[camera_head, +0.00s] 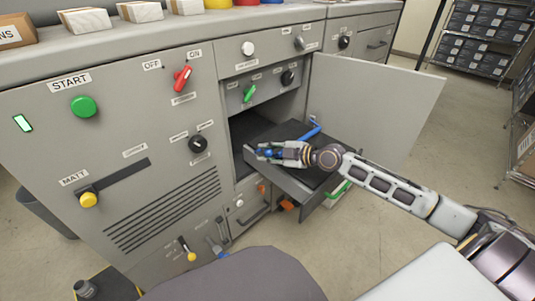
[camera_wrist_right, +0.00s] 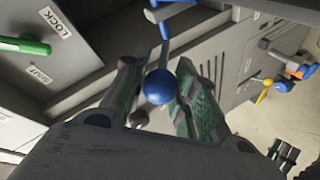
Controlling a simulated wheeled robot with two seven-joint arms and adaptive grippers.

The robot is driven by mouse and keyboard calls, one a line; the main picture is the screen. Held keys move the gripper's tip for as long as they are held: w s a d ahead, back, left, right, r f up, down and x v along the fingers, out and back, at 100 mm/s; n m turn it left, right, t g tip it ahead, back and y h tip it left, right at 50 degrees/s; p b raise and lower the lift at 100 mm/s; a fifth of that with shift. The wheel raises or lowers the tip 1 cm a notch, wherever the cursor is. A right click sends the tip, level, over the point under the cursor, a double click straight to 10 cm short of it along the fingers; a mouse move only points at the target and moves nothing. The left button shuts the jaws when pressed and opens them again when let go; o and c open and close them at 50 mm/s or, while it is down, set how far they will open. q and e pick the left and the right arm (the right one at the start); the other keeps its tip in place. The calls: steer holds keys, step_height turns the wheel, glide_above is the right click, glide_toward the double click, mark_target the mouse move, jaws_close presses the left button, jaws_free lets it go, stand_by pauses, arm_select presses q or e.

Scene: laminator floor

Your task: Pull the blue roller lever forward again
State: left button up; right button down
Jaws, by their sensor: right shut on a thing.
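The blue roller lever shows as a round blue knob (camera_wrist_right: 159,87) on a thin rod in the right wrist view. It sits between the two fingers of my right gripper (camera_wrist_right: 160,75), which is shut on it. In the head view my right gripper (camera_head: 264,152) reaches in from the right over the dark pulled-out tray unit (camera_head: 285,185), with blue showing between its fingers. The fingers hide part of the lever there. My left gripper is in neither view.
An open grey door (camera_head: 375,110) stands right of the tray unit, close to my right arm. A blue bar (camera_head: 308,135) lies behind the gripper. A green handle (camera_wrist_right: 25,46) is beside a LOCK label.

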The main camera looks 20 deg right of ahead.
steer(key=shift+s+a+f, duration=0.15)
steer(key=shift+f, duration=0.1)
steer(key=c, duration=1.1)
jaws_free()
steer(key=shift+c, duration=0.2)
steer(key=shift+o, duration=0.2)
steer(key=shift+r, duration=0.15)
steer(key=shift+d, duration=0.2)
steer(key=shift+s+d+r, duration=0.25)
steer(key=shift+s+d, duration=0.2)
steer(key=shift+s, duration=0.05)
steer(key=v, duration=1)
steer(key=shift+s+r, duration=0.1)
